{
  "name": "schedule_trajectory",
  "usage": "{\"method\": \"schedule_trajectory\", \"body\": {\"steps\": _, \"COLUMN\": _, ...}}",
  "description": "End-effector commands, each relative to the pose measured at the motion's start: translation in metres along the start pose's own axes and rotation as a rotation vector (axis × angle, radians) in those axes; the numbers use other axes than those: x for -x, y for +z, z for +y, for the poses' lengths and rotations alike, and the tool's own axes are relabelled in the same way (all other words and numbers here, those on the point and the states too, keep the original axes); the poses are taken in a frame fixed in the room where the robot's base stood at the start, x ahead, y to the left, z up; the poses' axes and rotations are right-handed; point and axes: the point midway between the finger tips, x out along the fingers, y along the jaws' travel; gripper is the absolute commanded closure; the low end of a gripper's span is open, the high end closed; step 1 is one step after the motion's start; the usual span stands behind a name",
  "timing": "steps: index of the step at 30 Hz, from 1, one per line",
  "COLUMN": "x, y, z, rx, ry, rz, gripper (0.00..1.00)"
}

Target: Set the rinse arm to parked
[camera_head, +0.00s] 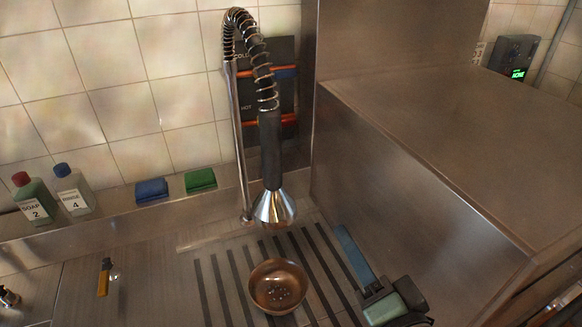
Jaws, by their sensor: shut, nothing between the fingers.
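The rinse arm is a spring-coiled hose (268,75) on a thin upright metal pipe (239,140). Its dark grip (270,150) and flared chrome spray head (274,208) hang down over the slotted drainboard. The head hangs above and behind a brown bowl (278,288), with a visible gap between them in the picture. A dark panel (285,95) marked COLD and HOT, with orange bars, is on the wall behind the hose and partly hidden by it.
A large metal box (420,175) fills the right. Soap bottle (34,198), second bottle (73,188), blue sponge (151,190) and green sponge (200,180) line the back ledge.

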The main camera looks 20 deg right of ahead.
Motion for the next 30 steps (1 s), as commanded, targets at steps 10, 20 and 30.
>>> {"method": "schedule_trajectory", "body": {"steps": 10, "x": 0.014, "y": -0.012, "z": -0.009, "rx": -0.088, "ry": 0.027, "rz": -0.014, "gripper": 1.0}}
{"method": "schedule_trajectory", "body": {"steps": 20, "x": 0.013, "y": -0.012, "z": -0.009, "rx": -0.088, "ry": 0.026, "rz": -0.014, "gripper": 1.0}}
{"method": "schedule_trajectory", "body": {"steps": 30, "x": -0.029, "y": -0.013, "z": -0.012, "rx": -0.089, "ry": 0.025, "rz": -0.017, "gripper": 1.0}}
